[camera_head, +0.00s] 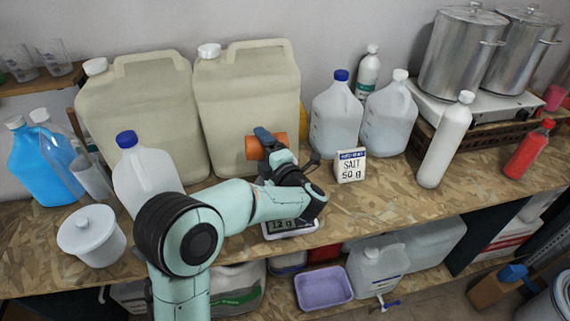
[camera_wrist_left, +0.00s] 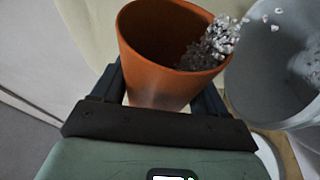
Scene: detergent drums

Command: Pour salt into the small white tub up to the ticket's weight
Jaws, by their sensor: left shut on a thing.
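My left gripper (camera_head: 268,143) is shut on an orange-brown cup (camera_head: 252,148), which is tipped on its side above the scale. In the left wrist view the cup (camera_wrist_left: 160,60) has clear white salt grains (camera_wrist_left: 212,45) at its right lip, with grains falling. The small white tub (camera_wrist_left: 262,85) is right of the lip, with grains over and in it. My arm mostly hides the tub in the head view. The scale (camera_head: 292,226) shows what looks like 12 g. The ticket (camera_head: 350,166) reads SALT 50 g. My right gripper is not in view.
Large beige canisters (camera_head: 247,95) stand close behind the cup. Blue-capped (camera_head: 146,178) and white-capped jugs (camera_head: 390,112) flank the area. A lidded white bucket (camera_head: 91,237) is at the left front. The bench (camera_head: 390,215) is clear to the right of the scale.

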